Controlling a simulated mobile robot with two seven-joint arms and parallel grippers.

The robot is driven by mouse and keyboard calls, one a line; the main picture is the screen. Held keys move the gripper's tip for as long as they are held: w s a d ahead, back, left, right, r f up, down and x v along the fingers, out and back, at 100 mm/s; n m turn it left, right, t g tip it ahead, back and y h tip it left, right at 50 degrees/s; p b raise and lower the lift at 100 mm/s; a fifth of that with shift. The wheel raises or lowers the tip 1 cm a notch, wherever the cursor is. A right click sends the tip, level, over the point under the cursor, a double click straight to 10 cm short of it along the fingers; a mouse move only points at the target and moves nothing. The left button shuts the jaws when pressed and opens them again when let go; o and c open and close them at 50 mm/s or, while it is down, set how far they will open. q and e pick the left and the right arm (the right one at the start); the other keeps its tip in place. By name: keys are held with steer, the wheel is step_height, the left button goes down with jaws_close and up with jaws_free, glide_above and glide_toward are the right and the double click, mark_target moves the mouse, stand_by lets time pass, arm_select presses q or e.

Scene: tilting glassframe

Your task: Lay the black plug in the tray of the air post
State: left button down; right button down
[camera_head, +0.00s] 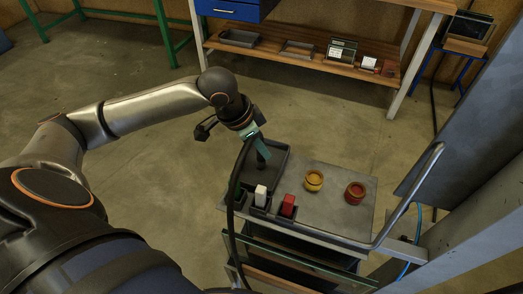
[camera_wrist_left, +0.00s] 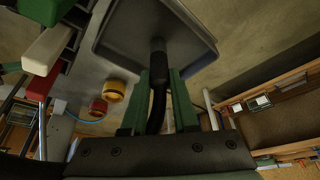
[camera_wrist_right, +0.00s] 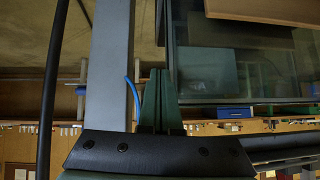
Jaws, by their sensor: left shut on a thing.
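My left gripper (camera_head: 262,152) is above the dark tray (camera_head: 281,153) on the trolley top, pointing down. Its green fingers (camera_wrist_left: 160,95) are shut on the black plug (camera_wrist_left: 158,62), with the black hose running back between them. The plug's end shows against the tray (camera_wrist_left: 128,38) in the left wrist view; whether it touches the tray floor is unclear. In the head view the hose (camera_head: 232,205) hangs from the gripper down past the trolley's front left. My right gripper (camera_wrist_right: 158,78) shows only in its wrist view, its fingers together with nothing seen between them.
A white block (camera_head: 260,194) and a red block (camera_head: 288,205) stand in small holders in front of the tray. A yellow round part (camera_head: 314,181) and a red one (camera_head: 355,192) sit to the right. A bent metal rail (camera_head: 412,192) edges the trolley's right side.

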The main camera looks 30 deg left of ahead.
arm_select(q)
steer(key=shift+r, duration=0.1)
arm_select(e)
steer(key=shift+r, duration=0.1)
steer(key=shift+s, duration=0.15)
arm_select(q)
steer(key=c, duration=0.7)
jaws_free()
arm_select(e)
steer(key=shift+s+d+f, duration=0.1)
steer(key=shift+d+f, duration=0.05)
steer(key=shift+f, duration=0.05)
arm_select(q)
steer(key=p+v, duration=0.2)
steer(key=v, duration=1)
steer(key=shift+p, duration=0.3)
arm_select(e)
steer(key=shift+s+d+r, duration=0.4)
steer(key=shift+d+r, duration=0.2)
steer(key=shift+d, duration=0.1)
